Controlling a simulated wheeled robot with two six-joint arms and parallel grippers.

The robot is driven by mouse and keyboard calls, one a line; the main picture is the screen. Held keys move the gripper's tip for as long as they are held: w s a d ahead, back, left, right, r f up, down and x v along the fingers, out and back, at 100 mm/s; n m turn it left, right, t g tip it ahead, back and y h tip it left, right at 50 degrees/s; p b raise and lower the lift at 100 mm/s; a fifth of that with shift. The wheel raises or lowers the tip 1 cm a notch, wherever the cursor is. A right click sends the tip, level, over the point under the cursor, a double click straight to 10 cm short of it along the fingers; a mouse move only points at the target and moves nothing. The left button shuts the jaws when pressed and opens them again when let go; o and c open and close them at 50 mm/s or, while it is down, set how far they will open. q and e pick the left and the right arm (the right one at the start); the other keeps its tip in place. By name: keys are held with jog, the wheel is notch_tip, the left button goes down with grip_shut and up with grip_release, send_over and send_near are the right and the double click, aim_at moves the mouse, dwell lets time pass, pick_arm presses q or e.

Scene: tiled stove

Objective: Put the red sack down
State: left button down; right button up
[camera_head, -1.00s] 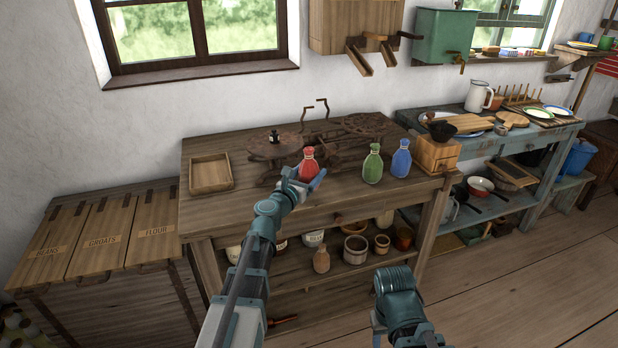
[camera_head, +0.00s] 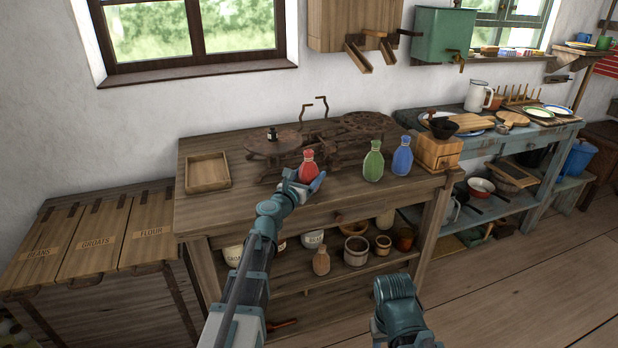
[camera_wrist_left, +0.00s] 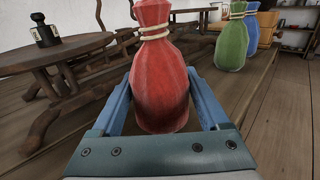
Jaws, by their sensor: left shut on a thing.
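The red sack (camera_head: 308,166) is a small tied bag with a pale cord at its neck. My left gripper (camera_head: 303,184) is shut on it near the front of the wooden table (camera_head: 240,205). In the left wrist view the red sack (camera_wrist_left: 160,90) stands upright between the two blue fingers (camera_wrist_left: 163,104). I cannot tell whether its bottom touches the table top. My right arm shows at the bottom of the head view, but its fingers are not clearly visible.
A green sack (camera_head: 373,162) and a blue sack (camera_head: 402,157) stand to the right. A dark balance scale (camera_head: 275,147) with a small weight on its left pan is behind. A shallow wooden tray (camera_head: 208,173) lies at the left. The front left of the table top is clear.

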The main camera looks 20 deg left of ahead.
pick_arm(q)
jog(key=shift+f, duration=0.15)
grip_release()
jog(key=shift+r, duration=0.2)
jog(key=s+a, duration=0.2)
jog(key=s, duration=0.9)
jog(key=shift+s+a, duration=0.15)
jog(key=shift+s, duration=0.25)
